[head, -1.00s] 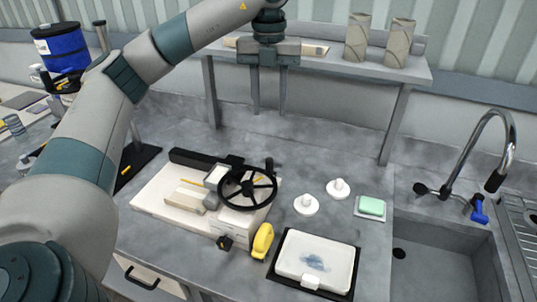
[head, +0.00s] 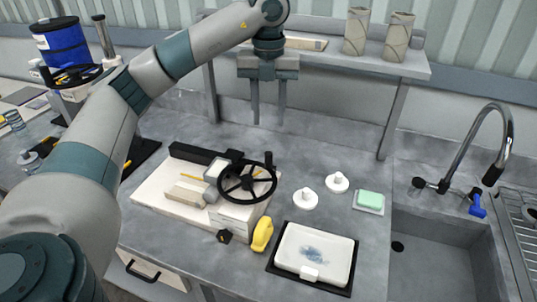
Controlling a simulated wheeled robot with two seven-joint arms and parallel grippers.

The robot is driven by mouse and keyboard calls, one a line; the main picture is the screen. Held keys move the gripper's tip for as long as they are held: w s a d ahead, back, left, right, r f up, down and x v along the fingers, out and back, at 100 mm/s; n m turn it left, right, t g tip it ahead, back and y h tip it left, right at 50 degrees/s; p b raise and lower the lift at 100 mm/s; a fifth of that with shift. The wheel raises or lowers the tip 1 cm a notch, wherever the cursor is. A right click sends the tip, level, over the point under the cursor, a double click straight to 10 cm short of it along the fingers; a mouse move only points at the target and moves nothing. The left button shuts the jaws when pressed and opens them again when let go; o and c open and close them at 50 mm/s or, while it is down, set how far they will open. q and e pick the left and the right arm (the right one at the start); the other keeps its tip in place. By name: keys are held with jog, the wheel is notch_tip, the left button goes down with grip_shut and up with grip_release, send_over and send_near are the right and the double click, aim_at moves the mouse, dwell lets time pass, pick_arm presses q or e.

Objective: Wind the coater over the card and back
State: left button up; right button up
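The coater (head: 157,193) is a low, cream-coloured bench device with a black handwheel (head: 247,180) on its right side. The wheel stands tilted and has a small upright knob at its rim. A pale block and a small grey-framed part sit on the bed left of the wheel. I cannot tell which part of this is the card. My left gripper (head: 268,105) hangs above and behind the wheel, fingers pointing down. Its two fingers are apart with nothing between them. It touches neither the wheel nor the bench. My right gripper is out of view.
A yellow object (head: 262,234) lies in front of the wheel. A white tray (head: 315,254) on a black mat, two white knobbed discs and a green sponge (head: 370,199) lie to the right. A sink (head: 440,262) is far right. A raised shelf (head: 330,62) stands behind my gripper.

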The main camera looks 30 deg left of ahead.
aim_at(268, 153)
pick_arm(q)
notch_tip(268, 153, down, 13)
jog(key=p, duration=0.3)
dwell(0.5)
grip_shut()
